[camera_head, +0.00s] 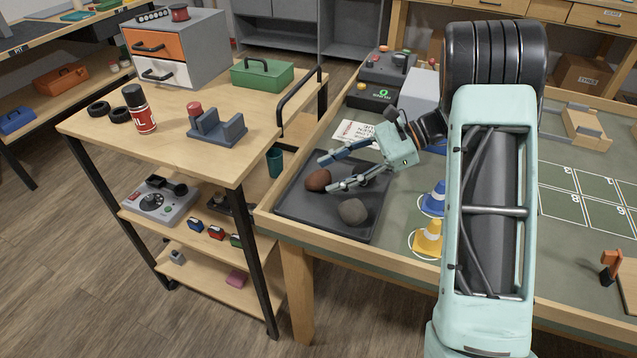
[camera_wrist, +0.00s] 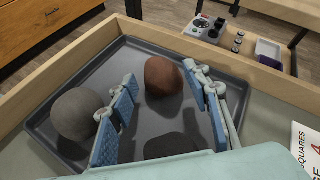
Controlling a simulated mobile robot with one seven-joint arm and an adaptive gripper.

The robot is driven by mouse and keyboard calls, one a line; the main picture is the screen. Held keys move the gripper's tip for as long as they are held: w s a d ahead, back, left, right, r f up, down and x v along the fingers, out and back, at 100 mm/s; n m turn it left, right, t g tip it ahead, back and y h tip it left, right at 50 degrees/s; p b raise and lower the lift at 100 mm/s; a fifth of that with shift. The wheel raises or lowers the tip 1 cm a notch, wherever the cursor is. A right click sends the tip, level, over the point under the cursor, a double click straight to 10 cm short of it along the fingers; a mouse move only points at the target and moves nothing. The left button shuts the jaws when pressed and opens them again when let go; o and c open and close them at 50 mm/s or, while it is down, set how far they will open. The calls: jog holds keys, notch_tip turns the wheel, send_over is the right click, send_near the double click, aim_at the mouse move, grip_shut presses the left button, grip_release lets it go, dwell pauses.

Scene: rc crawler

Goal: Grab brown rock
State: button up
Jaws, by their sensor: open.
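The brown rock (camera_head: 318,180) lies on a dark grey tray (camera_head: 300,208) at the left end of the green-topped table. A grey rock (camera_head: 353,211) lies on the same tray, nearer the front. My gripper (camera_head: 328,172) is open above the tray, its fingers pointing left toward the brown rock. In the wrist view the brown rock (camera_wrist: 163,76) shows between and just beyond the two fingertips (camera_wrist: 161,84), with no visible grip on it. The grey rock (camera_wrist: 75,114) is outside the left finger there.
The table's raised wooden rim (camera_head: 325,238) borders the tray. Blue (camera_head: 434,200) and yellow (camera_head: 428,238) cones stand right of the tray. A printed card (camera_head: 355,132) lies behind it. A wooden cart (camera_head: 190,100) stands to the left.

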aim_at(318, 179)
jog(key=x, duration=0.2)
jog(key=shift+a+f, duration=0.15)
jog(key=shift+a, duration=0.05)
jog(key=c, duration=0.9)
jog(key=shift+c, duration=0.8)
